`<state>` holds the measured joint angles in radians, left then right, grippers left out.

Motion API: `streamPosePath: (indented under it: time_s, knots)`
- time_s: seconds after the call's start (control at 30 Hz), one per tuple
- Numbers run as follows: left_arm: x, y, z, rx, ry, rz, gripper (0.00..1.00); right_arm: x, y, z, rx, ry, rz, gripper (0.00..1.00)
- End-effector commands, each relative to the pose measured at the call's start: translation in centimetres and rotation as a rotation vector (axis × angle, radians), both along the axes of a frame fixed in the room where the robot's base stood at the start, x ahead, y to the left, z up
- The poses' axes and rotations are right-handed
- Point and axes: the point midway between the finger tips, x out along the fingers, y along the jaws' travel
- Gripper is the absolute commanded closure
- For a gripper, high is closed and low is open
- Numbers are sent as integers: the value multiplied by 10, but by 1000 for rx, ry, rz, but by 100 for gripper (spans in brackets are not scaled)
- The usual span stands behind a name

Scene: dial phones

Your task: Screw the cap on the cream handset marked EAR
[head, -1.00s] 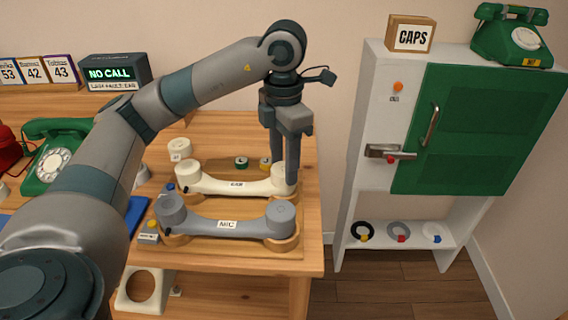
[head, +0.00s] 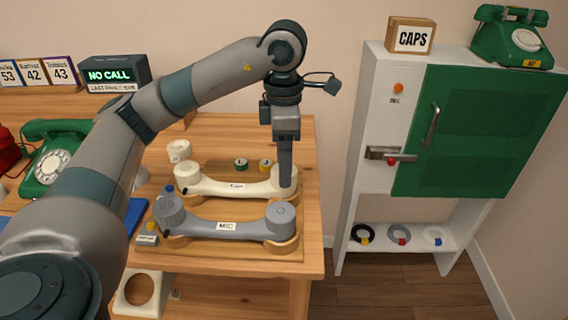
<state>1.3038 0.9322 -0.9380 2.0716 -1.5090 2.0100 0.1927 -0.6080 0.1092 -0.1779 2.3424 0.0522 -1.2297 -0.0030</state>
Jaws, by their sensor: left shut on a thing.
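The cream handset (head: 232,188) lies on a wooden cradle on the table, with a small label at its middle, too small to read surely. My left gripper (head: 286,184) points straight down at the handset's right end and is shut on the round cream cap (head: 277,176) there. The near finger hides part of the cap, and the far finger is hidden, so I cannot tell how the cap sits on its thread. My right gripper is not in view.
A grey handset (head: 225,228) marked MIC lies just in front. Behind are a cream round part (head: 179,150), a green-topped piece (head: 240,164) and a yellow-topped piece (head: 265,165). A white cabinet (head: 375,100) with a green door stands right, past a gap.

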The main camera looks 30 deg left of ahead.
Motion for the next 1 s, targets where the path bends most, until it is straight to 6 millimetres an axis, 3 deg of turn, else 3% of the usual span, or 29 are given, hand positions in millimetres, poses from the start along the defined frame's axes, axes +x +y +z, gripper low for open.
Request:
streamPosePath:
  time_s: [0.4,0.67,0.7,0.77,1.0]
  knots:
    - [0,0,0,0,0,-274,77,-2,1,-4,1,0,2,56]
    - [0,0,0,0,1,-294,77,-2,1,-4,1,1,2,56]
    - [0,0,0,0,0,-294,50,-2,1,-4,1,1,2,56]
    - [0,0,0,0,1,-293,39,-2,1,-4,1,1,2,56]
    - [0,0,0,0,1,-292,39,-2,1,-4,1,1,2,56]
